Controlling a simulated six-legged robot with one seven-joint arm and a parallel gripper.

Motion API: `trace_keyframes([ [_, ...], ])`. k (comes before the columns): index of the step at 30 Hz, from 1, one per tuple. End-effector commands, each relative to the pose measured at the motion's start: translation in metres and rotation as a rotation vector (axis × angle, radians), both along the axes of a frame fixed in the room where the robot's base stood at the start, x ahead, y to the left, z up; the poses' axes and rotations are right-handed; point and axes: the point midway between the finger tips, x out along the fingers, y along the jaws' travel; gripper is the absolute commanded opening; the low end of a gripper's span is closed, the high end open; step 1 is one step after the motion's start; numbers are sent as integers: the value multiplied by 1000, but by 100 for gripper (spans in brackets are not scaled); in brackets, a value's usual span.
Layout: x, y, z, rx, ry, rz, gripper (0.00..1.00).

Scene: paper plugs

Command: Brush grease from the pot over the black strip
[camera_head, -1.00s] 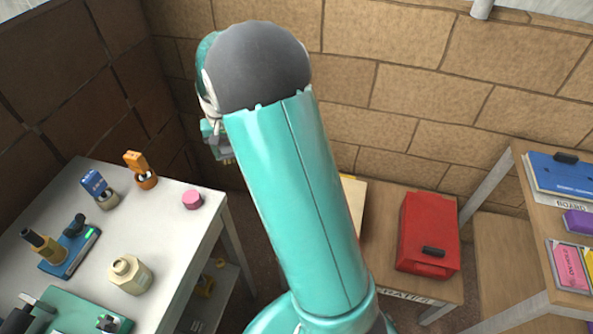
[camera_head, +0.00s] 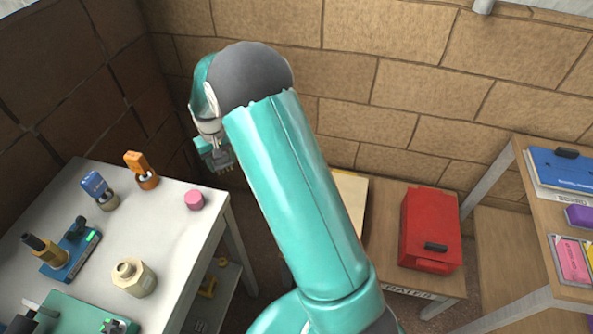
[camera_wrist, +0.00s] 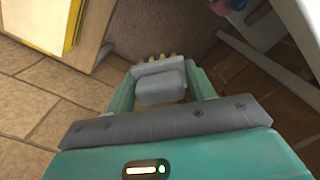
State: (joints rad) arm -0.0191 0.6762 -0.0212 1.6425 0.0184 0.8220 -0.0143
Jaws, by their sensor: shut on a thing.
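My gripper (camera_head: 215,152) hangs above the floor, beyond the right edge of the white table (camera_head: 165,225), apart from everything on it. In the wrist view it is shut on a grey brush (camera_wrist: 160,87) with a row of tan bristle tips past the jaws. The bristles point down in the head view. A cream six-sided pot (camera_head: 133,279) stands upright on the table with a round neck at its top. A pink round piece (camera_head: 194,200) sits near the table's right corner. I cannot clearly make out a black strip.
Blue (camera_head: 95,187) and orange (camera_head: 140,168) upright pieces stand at the table's back. A blue device (camera_head: 70,250) and a green board (camera_head: 70,314) lie at the left. A red case (camera_head: 430,228) rests on a low wooden bench. Brick walls close the corner behind.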

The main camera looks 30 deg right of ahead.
Motion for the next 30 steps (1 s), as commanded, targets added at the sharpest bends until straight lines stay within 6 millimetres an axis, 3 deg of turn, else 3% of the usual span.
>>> trace_keyframes([
  [11,-1,0,-1,0,1,-2,36],
  [21,-47,-2,-59,0,4,-4,36],
  [30,-50,-3,-61,0,0,-5,36],
])
